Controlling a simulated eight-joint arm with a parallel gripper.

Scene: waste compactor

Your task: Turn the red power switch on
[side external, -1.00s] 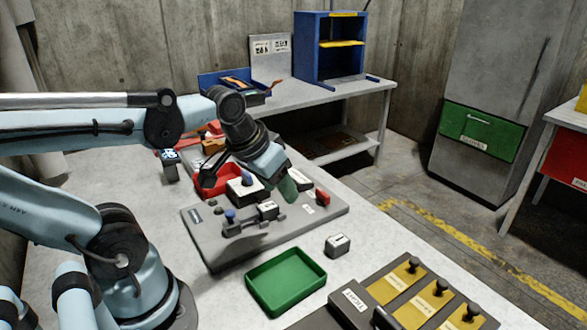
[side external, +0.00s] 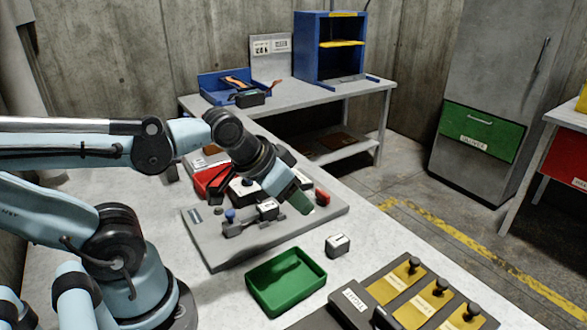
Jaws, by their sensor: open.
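The red power switch (side external: 322,197) is a small red block near the right end of the grey panel (side external: 225,258). My gripper (side external: 298,198) is over the panel's right part, pointing down to the right, with its green-tipped finger just left of the red switch. I cannot tell whether it touches the switch. The jaws are open and hold nothing I can see. The arm hides part of the panel's back edge. A blue-knobbed lever (side external: 230,216) and white labelled blocks are on the panel left of the gripper.
A green tray (side external: 290,305) and a small white-topped block (side external: 338,245) lie in front of the panel. A board with yellow plates and black knobs (side external: 415,298) is at front right. A red tray (side external: 205,180) sits behind the panel. Bare tabletop shows right of the panel.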

